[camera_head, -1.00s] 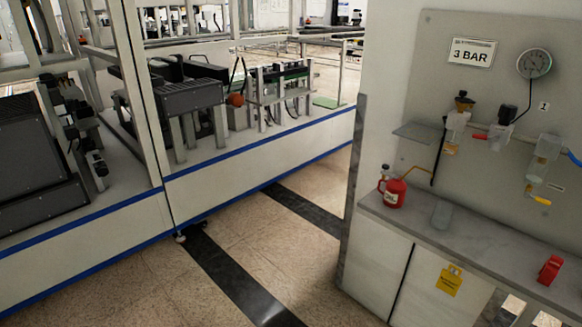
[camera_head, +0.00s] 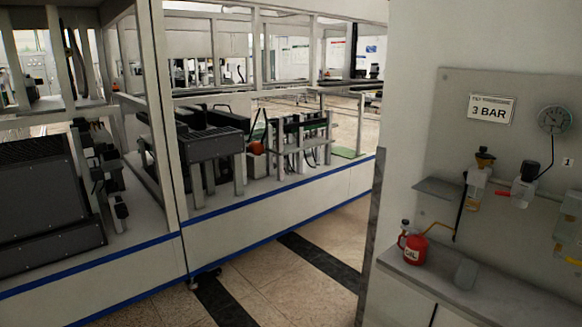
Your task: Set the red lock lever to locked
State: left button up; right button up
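A small red lever (camera_head: 503,194) sticks out to the left from the dark-capped valve unit (camera_head: 522,187) on the grey wall panel (camera_head: 450,120). It is small, and I cannot tell whether it is the lock lever or which position it is in. A round pressure gauge (camera_head: 554,119) is above it, joined by a dark tube. A filter unit (camera_head: 480,178) with a dark top hangs to its left. A sign (camera_head: 491,109) reading "3 BAR" is above these. Neither of my grippers is in view.
A red oil can (camera_head: 412,248) and a grey cup (camera_head: 466,273) stand on the counter (camera_head: 425,281) below the panel. A small shelf (camera_head: 439,189) juts from the panel. A framed machine line (camera_head: 270,215) fills the left. Clear floor (camera_head: 275,275) lies between.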

aim_at(519, 195)
jog(key=z, duration=1.3)
